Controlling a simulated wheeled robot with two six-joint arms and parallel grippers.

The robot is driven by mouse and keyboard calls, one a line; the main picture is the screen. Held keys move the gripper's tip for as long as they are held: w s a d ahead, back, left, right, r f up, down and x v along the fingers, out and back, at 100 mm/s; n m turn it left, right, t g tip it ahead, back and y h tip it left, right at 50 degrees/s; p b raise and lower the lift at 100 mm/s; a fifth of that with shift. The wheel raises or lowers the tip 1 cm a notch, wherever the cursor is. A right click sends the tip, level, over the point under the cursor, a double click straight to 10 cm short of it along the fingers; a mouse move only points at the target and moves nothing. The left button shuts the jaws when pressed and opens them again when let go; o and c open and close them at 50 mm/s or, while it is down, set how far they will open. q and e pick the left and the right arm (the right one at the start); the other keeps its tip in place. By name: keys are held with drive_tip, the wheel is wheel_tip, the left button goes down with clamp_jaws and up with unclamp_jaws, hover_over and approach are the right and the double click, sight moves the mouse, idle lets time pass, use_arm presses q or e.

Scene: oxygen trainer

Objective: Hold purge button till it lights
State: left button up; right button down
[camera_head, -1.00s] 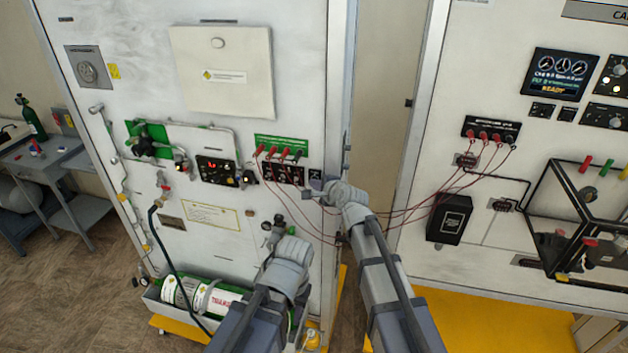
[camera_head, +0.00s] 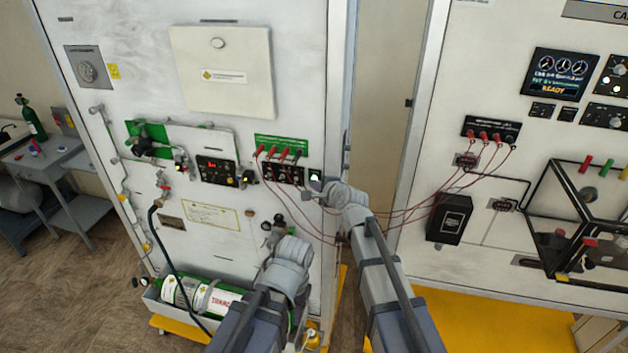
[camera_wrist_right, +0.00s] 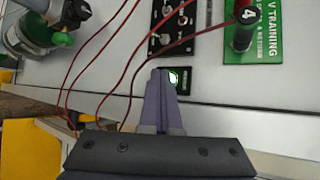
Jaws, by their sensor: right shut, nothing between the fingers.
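The purge button (camera_head: 315,176) is on a small black plate near the right edge of the white panel, and it glows white-green. In the right wrist view the lit button (camera_wrist_right: 173,77) sits right at the tips of my right gripper (camera_wrist_right: 163,76), partly covered by them. The fingers are together and empty; contact with the button cannot be told. In the head view my right gripper (camera_head: 313,192) is just below the button. My left gripper's wrist is lower, in front of the panel; its fingers are not clearly seen.
Red leads (camera_head: 275,195) hang from the sockets left of the button and run across to the right cabinet. A green training label (camera_wrist_right: 255,30) is beside them. A green-and-white cylinder (camera_head: 205,297) lies in a tray low on the panel.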

drive_tip(key=shift+s+a, duration=0.15)
drive_tip(key=shift+s, duration=0.45)
drive_tip(key=s, duration=0.2)
drive_tip(key=s+a, duration=0.1)
drive_tip(key=s, duration=0.1)
drive_tip(key=shift+s+a, duration=0.2)
drive_tip(key=shift+s, duration=0.2)
